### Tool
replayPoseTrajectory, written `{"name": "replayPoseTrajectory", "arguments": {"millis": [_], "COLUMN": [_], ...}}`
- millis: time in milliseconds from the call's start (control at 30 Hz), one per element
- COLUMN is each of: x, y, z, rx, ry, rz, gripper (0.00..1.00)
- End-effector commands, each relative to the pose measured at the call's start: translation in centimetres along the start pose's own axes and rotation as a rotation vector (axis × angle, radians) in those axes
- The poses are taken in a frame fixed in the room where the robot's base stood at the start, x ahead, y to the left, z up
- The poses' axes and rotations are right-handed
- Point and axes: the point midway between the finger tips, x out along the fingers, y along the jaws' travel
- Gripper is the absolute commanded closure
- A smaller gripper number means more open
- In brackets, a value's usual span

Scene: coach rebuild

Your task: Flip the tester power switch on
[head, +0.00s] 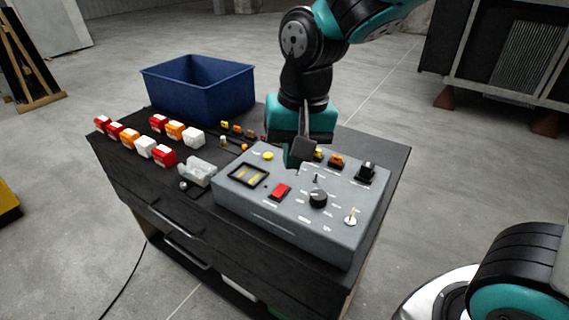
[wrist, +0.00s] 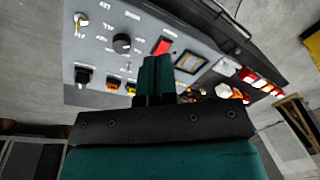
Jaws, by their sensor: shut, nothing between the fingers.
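The grey tester (head: 250,205) lies on top of a black cabinet. Its sloped panel carries a red rocker switch (head: 280,191), a black knob (head: 318,198), a small toggle (head: 315,179) and a silver key-like lever (head: 351,216). The labels are too small to read, so I cannot tell which is the power switch or its position. My gripper (head: 293,166) is shut and empty, pointing down over the panel's back middle part.
Red, orange and white blocks (head: 158,123) and a blue bin (head: 198,92) occupy the cabinet's left side.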

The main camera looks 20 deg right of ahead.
Motion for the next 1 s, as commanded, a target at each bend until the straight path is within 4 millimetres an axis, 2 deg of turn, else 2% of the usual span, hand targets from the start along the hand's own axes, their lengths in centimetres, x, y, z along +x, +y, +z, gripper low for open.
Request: {"name": "replayPoseTrajectory", "arguments": {"millis": [33,100,200,300,767,867,1000], "x": [-0.7,-0.3,0.3,0.8,1.6,2.5,5.0], "y": [-0.5,-0.8,-0.9,-0.9,-0.7,-0.5,0.1], "z": [-2.4,-5.1,-7.8,-9.3,-9.7,-9.8,-9.9], "rx": [0.141,0.334,0.542,0.662,0.706,0.706,0.706], "ry": [0.014,0.050,0.100,0.134,0.146,0.144,0.142], "rz": [0.047,0.099,0.151,0.176,0.185,0.187,0.189], "gripper": [1.00,1.00,1.00,1.00,1.00,1.00,1.00]}}
